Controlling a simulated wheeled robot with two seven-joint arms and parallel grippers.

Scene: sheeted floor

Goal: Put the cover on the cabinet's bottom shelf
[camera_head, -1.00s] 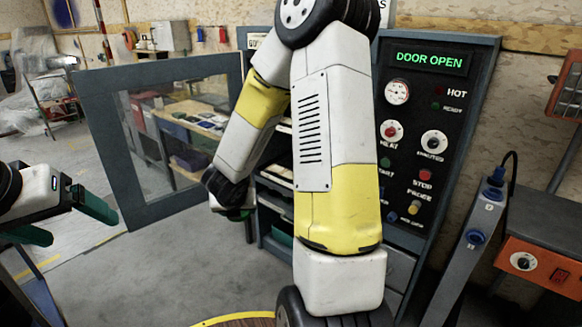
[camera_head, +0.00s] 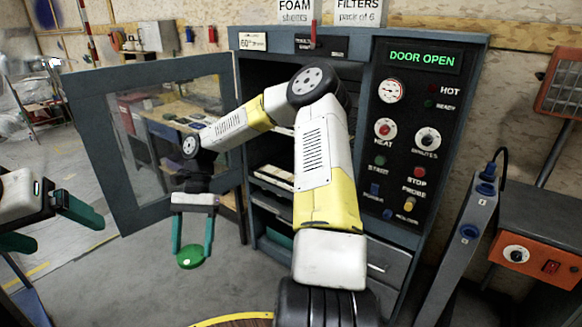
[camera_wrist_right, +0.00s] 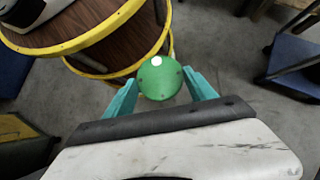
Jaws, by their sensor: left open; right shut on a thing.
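The cover, a round green disc (camera_head: 190,260), is between the fingertips of my right gripper (camera_head: 191,246), which is shut on it. It hangs above the grey floor, in front of the open door and left of the cabinet opening. It also shows between the teal fingers in the right wrist view (camera_wrist_right: 160,82). The cabinet (camera_head: 408,252) is dark, with shelves inside. My right arm hides part of its opening. The low part of the opening shows something greenish (camera_head: 279,238); the bottom shelf is only partly visible. My left gripper (camera_head: 50,226) is open and empty at the left edge.
The cabinet's glazed door (camera_head: 98,165) stands swung open to the left. Pale flat items (camera_head: 273,178) lie on a middle shelf. A grey post (camera_head: 463,245) and an orange box (camera_head: 543,262) stand at right. The floor before the door is clear.

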